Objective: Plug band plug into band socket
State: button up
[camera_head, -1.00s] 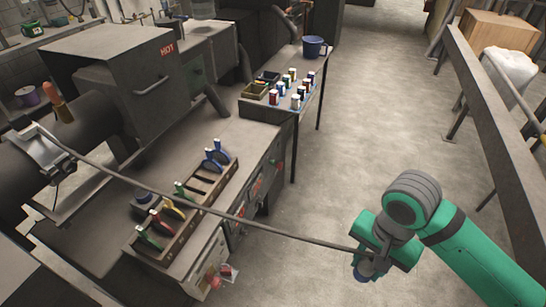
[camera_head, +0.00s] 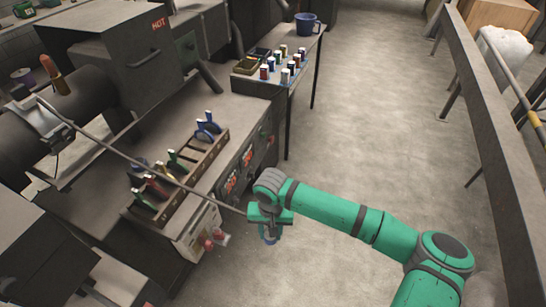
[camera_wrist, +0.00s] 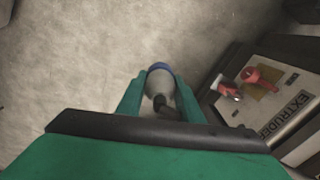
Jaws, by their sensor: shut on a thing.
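My gripper (camera_head: 270,228) is shut on the band plug (camera_wrist: 160,74), a grey body with a blue end that sits between the green fingers in the wrist view. In the head view its blue tip (camera_head: 269,240) shows below the gripper. A dark cable (camera_head: 225,204) runs from the clamp (camera_head: 52,126) on the barrel at left to my gripper. Right of the plug in the wrist view is a panel marked EXTRUDER (camera_wrist: 296,108) with red connectors (camera_wrist: 262,77). These red parts also show in the head view (camera_head: 218,235). I cannot tell which opening is the band socket.
A rack of coloured-handled tools (camera_head: 186,178) stands on the bench, under the cable. Beyond it a side table (camera_head: 263,88) holds small containers and a blue mug (camera_head: 307,23). A long grey rail (camera_head: 490,140) runs at right. The floor (camera_head: 370,130) between is clear.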

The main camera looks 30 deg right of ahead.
jog(key=w+a+f+n, duration=0.2)
jog(key=a+f+n, duration=0.1)
jog(key=a+f, duration=0.4)
jog(key=w+a+f+n, duration=0.3)
jog(key=a+f, duration=0.4)
jog(key=f, duration=0.2)
jog(key=shift+f+n, duration=0.2)
jog(key=shift+n, duration=0.1)
